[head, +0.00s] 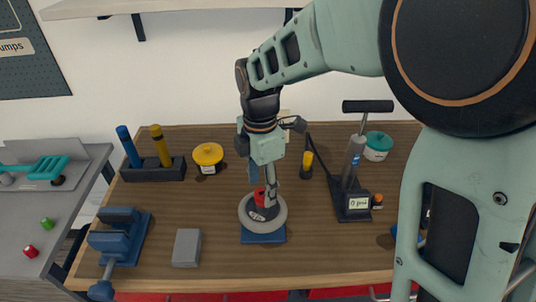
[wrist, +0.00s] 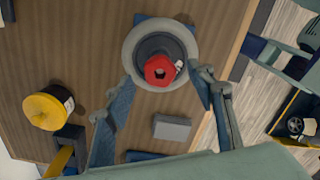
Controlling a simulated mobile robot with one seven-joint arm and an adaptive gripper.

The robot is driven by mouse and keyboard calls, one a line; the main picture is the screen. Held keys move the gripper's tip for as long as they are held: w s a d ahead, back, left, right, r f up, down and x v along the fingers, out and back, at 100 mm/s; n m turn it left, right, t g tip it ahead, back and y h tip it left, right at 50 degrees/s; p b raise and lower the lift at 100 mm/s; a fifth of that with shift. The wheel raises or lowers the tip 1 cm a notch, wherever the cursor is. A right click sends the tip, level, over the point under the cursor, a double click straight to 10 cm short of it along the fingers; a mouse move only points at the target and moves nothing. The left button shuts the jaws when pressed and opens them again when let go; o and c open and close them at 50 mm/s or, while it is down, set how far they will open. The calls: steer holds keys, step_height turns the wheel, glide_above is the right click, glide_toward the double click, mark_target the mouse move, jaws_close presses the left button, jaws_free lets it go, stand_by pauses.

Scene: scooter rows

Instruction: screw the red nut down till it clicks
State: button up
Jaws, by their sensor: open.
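The red nut (wrist: 161,70) sits on the dark hub in the middle of a grey ring-shaped wheel (wrist: 134,72). In the head view the red nut (head: 260,197) is partly hidden by my gripper, and the wheel (head: 280,216) rests on a blue base (head: 264,237). My gripper (wrist: 162,92) is open, pointing down over the wheel. Its two fingers stand apart on either side of the nut in the wrist view, not touching it. In the head view my gripper (head: 262,187) is just above the nut.
A yellow-lidded tub (head: 208,156), a rack with blue and yellow handles (head: 152,172), a blue vise (head: 120,240) and a grey block (head: 187,247) lie left of the wheel. A pump (head: 352,180) and teal-lidded tub (head: 378,146) stand right. Bare wood lies between them.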

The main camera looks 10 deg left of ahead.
steer(key=shift+f, duration=1.4)
steer(key=shift+c, duration=0.3)
steer(key=c, duration=1.2)
steer(key=shift+o, duration=0.2)
steer(key=m, duration=1)
steer(key=shift+m, duration=0.3)
steer(key=m, duration=0.5)
steer(key=shift+m, duration=0.3)
steer(key=m, duration=0.5)
steer(key=shift+m, duration=0.3)
steer(key=shift+r, duration=0.1)
